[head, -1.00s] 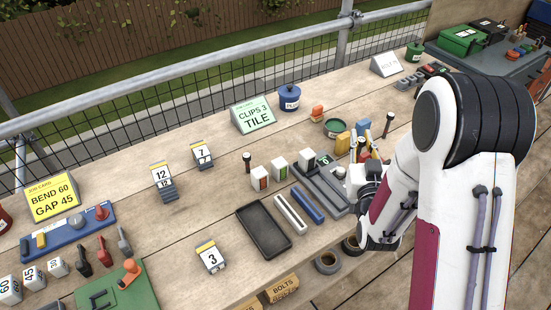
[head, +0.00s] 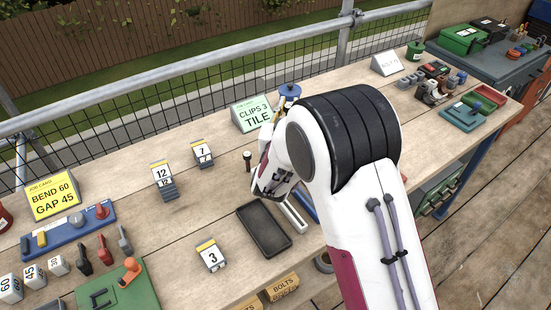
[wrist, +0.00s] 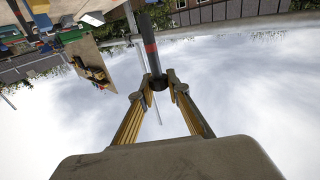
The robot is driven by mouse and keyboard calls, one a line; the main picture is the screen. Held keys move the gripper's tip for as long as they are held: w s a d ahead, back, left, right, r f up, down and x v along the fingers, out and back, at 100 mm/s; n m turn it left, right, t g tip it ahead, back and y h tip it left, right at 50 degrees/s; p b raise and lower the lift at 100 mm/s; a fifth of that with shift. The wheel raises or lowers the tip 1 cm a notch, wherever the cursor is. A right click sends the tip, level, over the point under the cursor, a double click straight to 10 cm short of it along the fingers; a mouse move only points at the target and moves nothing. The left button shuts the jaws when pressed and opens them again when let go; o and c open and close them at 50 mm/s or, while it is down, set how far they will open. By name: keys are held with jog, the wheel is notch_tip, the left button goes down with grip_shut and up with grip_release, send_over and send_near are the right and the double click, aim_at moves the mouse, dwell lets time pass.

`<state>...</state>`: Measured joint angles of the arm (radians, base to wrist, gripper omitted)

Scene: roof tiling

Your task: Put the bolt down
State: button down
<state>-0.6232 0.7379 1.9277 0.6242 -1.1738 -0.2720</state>
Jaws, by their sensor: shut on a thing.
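My gripper (wrist: 158,84) is shut on the bolt (wrist: 148,40), a dark rod with a red band. In the wrist view the bolt extends upward from between the yellow fingertips, with sky behind it. In the head view my gripper (head: 279,106) shows only in part, its yellow fingers raised in front of the blue pot. I cannot make out the held bolt there, and my arm hides much of the bench's middle.
A similar dark upright piece (head: 247,160) stands left of my arm. A black tray (head: 264,230), a green clips card (head: 252,115) and numbered tags (head: 211,256) are close by. A blue pot (head: 289,90) stands behind my gripper. Bare wood lies left of the black tray.

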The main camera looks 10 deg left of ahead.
jog(key=a+m+h, duration=0.1)
jog(key=h, duration=0.1)
jog(key=a+m+g+h, duration=0.1)
jog(key=m+h, duration=0.1)
jog(key=h, duration=0.1)
jog(key=w+a+m+h, duration=0.1)
jog(key=m+h, duration=0.1)
jog(key=h, duration=0.1)
jog(key=shift+a+f, duration=0.1)
jog(key=shift+a, duration=0.25)
dwell(0.4)
notch_tip(320, 180, down, 6)
dwell(0.5)
jog(key=shift+f, duration=0.15)
jog(key=shift+f, duration=1.85)
jog(key=shift+f, duration=0.6)
